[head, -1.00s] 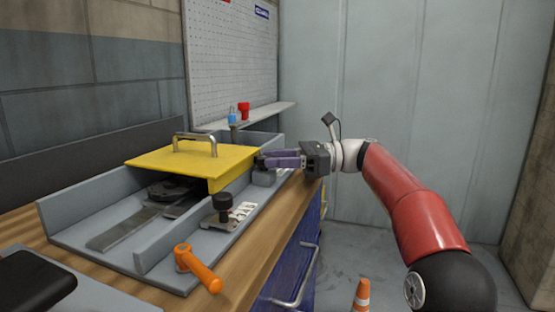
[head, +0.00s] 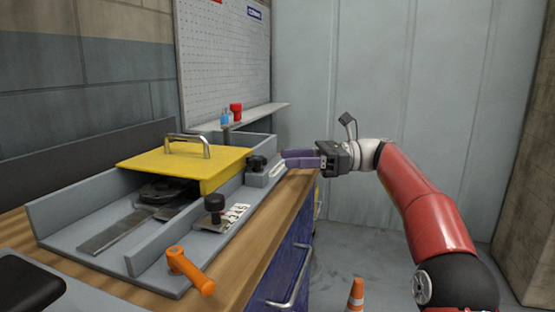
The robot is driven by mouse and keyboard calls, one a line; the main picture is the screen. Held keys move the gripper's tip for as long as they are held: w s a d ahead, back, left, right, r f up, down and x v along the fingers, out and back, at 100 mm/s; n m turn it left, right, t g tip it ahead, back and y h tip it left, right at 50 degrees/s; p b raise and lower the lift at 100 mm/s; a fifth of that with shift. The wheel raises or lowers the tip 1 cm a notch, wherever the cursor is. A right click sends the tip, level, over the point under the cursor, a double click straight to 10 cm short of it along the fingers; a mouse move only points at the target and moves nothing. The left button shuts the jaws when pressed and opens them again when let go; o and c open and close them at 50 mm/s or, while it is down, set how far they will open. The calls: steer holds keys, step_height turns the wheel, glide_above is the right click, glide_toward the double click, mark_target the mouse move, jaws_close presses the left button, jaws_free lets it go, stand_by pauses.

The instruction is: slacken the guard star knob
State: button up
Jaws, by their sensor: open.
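A black star knob (head: 258,162) sits on a small grey block beside the yellow guard (head: 195,165), which has a metal handle on top. My gripper (head: 285,159) is to the right of the knob, with its purple fingers pointing left toward it. The fingers are open, with nothing seen between them, and a small gap shows between the fingertips and the knob.
A second black knob (head: 214,203) stands on the grey bed near a number plate (head: 237,213). A red cup (head: 236,111) stands on the back shelf. An orange cone (head: 355,296) is on the floor.

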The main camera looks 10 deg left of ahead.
steer(key=shift+v, duration=1.05)
